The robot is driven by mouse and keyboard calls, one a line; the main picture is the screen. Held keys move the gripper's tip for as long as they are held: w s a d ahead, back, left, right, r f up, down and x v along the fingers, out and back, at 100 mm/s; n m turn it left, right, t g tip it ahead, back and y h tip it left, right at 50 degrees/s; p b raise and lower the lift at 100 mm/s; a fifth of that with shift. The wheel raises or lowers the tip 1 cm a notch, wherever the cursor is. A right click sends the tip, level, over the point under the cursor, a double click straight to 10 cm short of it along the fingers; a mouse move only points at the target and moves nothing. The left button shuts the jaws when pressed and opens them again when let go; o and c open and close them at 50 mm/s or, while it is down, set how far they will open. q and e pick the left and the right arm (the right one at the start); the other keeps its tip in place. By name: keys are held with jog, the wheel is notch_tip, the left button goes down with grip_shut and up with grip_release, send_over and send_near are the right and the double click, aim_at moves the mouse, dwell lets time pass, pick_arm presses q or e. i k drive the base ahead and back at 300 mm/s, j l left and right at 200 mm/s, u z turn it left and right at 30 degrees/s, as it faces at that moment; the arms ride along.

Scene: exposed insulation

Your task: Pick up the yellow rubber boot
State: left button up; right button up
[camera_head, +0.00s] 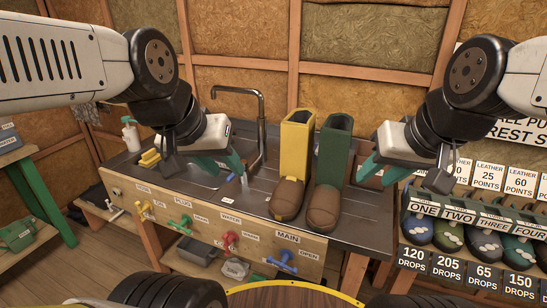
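The yellow rubber boot (296,143) stands upright on the dark sink counter, with a yellow shaft and a brown foot pointing toward me. A matching green boot (333,150) stands close on its right. My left gripper (226,172) is over the sink, left of the yellow boot and apart from it. Its teal fingers look spread and hold nothing. My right gripper (378,178) is right of the green boot, with its teal fingers spread and empty. The green boot stands between it and the yellow boot.
A tall dark faucet (262,115) rises behind the sink, between my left gripper and the yellow boot. A soap bottle (131,134) and yellow sponges (150,157) sit at the counter's left. Coloured valves line the counter front (205,213). A shoe rack (470,218) stands at right.

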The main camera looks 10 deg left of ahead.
aim_at(297, 128)
jog(key=l+u, duration=0.2)
jog(key=l, duration=0.25)
jog(key=l+u, duration=0.2)
jog(key=l, duration=0.2)
jog(key=k+l+u, duration=0.2)
jog(key=l, duration=0.25)
jog(key=l+u, duration=0.2)
jog(key=l, duration=0.2)
jog(key=i+l, duration=0.1)
jog(key=l, duration=0.25)
jog(key=i+l+u, duration=0.15)
jog(key=l, duration=0.25)
jog(key=k+j, duration=0.05)
